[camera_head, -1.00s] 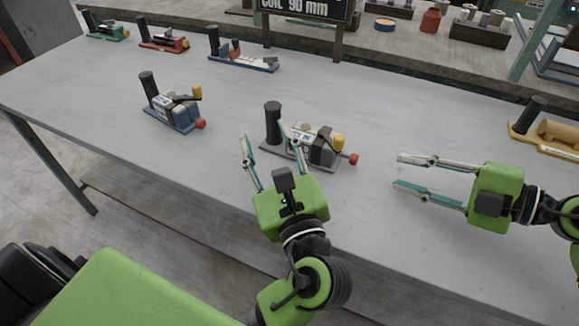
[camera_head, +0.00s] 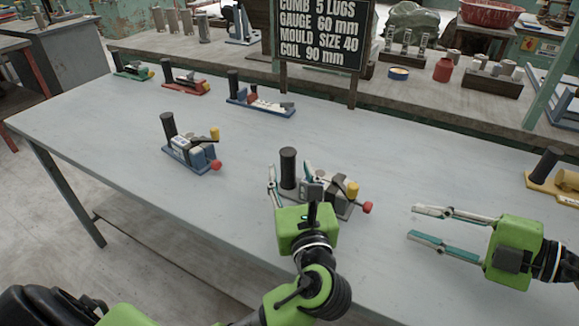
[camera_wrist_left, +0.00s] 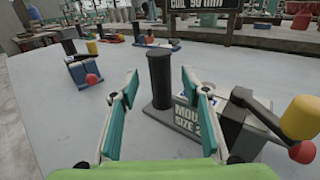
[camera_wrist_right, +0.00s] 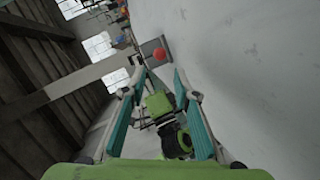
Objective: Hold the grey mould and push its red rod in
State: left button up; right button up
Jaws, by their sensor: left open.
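The grey mould (camera_head: 328,199) stands on the table with a black upright post (camera_head: 288,168), a yellow knob (camera_head: 352,188) and a red ball (camera_head: 367,207) on its rod at the right end. In the left wrist view its side (camera_wrist_left: 188,117) carries the words "MOULD SIZE", partly hidden by a finger. My left gripper (camera_head: 290,178) is open at the mould's near side. Its fingers lie to either side of the post (camera_wrist_left: 160,80) in the left wrist view; contact is not clear. My right gripper (camera_head: 413,222) is open and empty, right of the red ball, which its wrist view shows ahead (camera_wrist_right: 159,54).
A blue mould (camera_head: 190,152) stands to the left. Green (camera_head: 131,72), red (camera_head: 185,86) and blue-white (camera_head: 260,105) devices line the back, and a yellow one (camera_head: 558,184) is at the right. A black sign (camera_head: 322,32) stands behind. The table between is clear.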

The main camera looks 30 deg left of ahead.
pick_arm(q)
jog(key=shift+x, duration=1.45)
jog(key=shift+c, duration=0.2)
grip_shut()
pick_arm(e)
grip_shut()
jog(key=shift+n, duration=0.3)
